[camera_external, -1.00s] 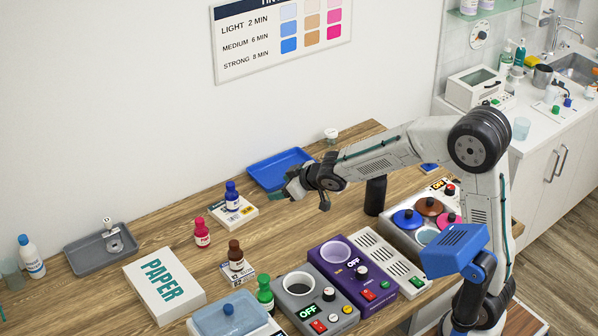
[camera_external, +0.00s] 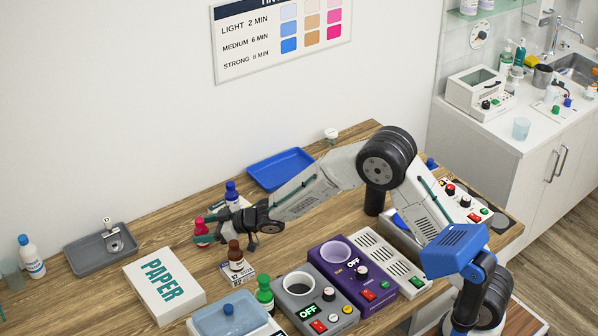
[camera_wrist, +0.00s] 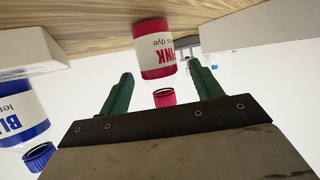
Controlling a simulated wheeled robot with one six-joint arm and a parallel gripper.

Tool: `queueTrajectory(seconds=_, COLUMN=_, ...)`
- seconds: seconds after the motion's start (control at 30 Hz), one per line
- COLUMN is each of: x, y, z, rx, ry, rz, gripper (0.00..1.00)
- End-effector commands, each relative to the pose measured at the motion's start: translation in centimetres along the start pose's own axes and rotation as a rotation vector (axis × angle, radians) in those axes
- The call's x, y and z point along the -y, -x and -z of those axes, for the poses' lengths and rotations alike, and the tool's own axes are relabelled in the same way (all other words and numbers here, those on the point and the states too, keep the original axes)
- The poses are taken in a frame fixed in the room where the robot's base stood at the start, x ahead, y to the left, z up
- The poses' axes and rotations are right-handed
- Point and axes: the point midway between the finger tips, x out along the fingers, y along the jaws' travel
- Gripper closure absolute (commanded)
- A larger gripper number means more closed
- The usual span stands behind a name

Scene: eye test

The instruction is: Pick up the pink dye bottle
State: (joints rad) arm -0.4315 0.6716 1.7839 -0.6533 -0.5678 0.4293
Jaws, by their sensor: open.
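The pink dye bottle (camera_external: 201,229) stands upright on the wooden table, a red bottle with a white label. In the wrist view the pink dye bottle (camera_wrist: 155,50) shows upside down, its label reading "INK", between the two green fingers. My gripper (camera_external: 206,228) reaches it from the right, low over the table. In the wrist view my gripper (camera_wrist: 160,72) is open, with a finger on each side of the bottle and gaps showing. The fingers partly hide the bottle in the external view.
A blue dye bottle (camera_external: 232,194) stands close behind my gripper and shows in the wrist view (camera_wrist: 22,112). A brown bottle (camera_external: 235,255) stands in front. A paper box (camera_external: 178,298) lies front left. A grey tray (camera_external: 75,262) lies further left.

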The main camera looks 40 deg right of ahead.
Motion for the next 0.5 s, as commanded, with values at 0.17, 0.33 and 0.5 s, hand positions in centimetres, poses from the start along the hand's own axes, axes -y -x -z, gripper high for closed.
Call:
queueTrajectory(seconds=0.17, x=-0.1, y=-1.8, z=0.0, rx=0.001, ry=0.000, rz=-0.002, gripper=0.35)
queueTrajectory(seconds=0.33, x=-0.1, y=-1.9, z=0.0, rx=0.001, ry=0.000, rz=-0.003, gripper=0.35)
queueTrajectory(seconds=0.5, x=-0.1, y=-1.9, z=0.0, rx=0.002, ry=0.000, rz=-0.003, gripper=0.66)
